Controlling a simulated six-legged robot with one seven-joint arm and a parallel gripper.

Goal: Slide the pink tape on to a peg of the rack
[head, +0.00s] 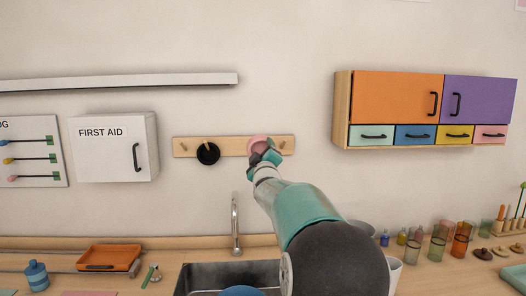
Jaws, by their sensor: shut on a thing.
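The pink tape (257,142) is a small roll held up in front of the wooden peg rack (230,148) on the wall. My gripper (265,153) is shut on the tape's lower right side. The rack has a bare peg (184,148) near its left end and another peg (283,147) near its right end. A black roll (208,153) hangs on a peg left of the tape. The tape overlaps the rack's right half; I cannot tell whether a peg is inside its hole or whether it touches the board.
A tap (235,225) and a sink (215,275) are below the rack. A white first aid box (115,160) is to the left and a coloured cabinet (400,97) to the right. A long ledge (120,82) runs above. The wall around the rack is clear.

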